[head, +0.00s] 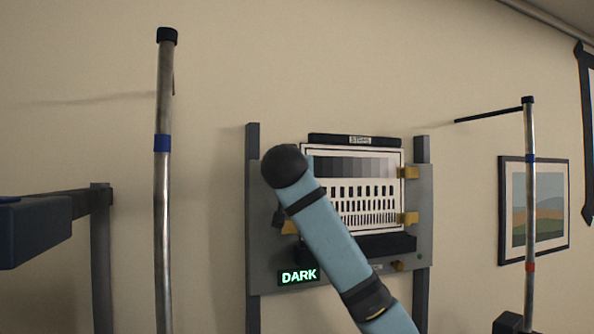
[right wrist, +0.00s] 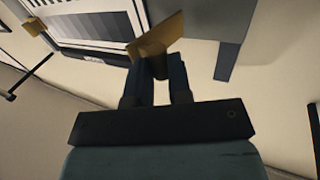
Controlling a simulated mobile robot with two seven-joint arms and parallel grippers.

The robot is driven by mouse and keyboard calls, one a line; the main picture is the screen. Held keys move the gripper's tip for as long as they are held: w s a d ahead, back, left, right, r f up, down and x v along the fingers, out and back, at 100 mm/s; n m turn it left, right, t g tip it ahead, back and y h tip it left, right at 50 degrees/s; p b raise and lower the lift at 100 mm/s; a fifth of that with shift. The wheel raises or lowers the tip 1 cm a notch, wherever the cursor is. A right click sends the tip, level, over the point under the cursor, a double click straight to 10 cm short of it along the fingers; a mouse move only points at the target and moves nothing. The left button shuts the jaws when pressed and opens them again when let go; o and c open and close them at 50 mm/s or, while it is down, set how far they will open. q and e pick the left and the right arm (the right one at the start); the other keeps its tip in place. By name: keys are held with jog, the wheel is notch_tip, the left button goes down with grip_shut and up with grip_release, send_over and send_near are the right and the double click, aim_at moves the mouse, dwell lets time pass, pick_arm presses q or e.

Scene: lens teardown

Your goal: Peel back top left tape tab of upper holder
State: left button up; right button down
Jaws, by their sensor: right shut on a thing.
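The upper holder carries a white test chart (head: 378,208) with grey steps and black bars, under a dark top bar (head: 375,141). Yellow tape tabs show at its top right (head: 408,173), lower right (head: 408,218) and lower left (head: 289,227). The top left tab is hidden in the head view behind my right arm. In the right wrist view my right gripper (right wrist: 164,63) is shut on a yellow tab (right wrist: 157,38) beside the chart (right wrist: 95,22), near the top-bar end. The tab stands at an angle. My left gripper is not in view.
A green-lit DARK sign (head: 299,276) sits low on the grey panel (head: 424,215). Metal poles stand left (head: 163,200) and right (head: 530,200). A framed picture (head: 562,210) hangs on the right. Bare wall lies between the left pole and the panel.

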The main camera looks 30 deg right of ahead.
jog(key=shift+w+a+r+m+g+h, duration=0.15)
jog(key=shift+a+m+g+h, duration=0.2)
jog(key=shift+m+g+h, duration=0.25)
jog(key=c, duration=1.2)
grip_release()
jog(key=shift+o, duration=0.8)
jog(key=shift+w+d, duration=0.1)
jog(key=shift+w, duration=0.05)
jog(key=b+v, duration=0.4)
jog(key=v, duration=1)
jog(key=shift+f, duration=0.25)
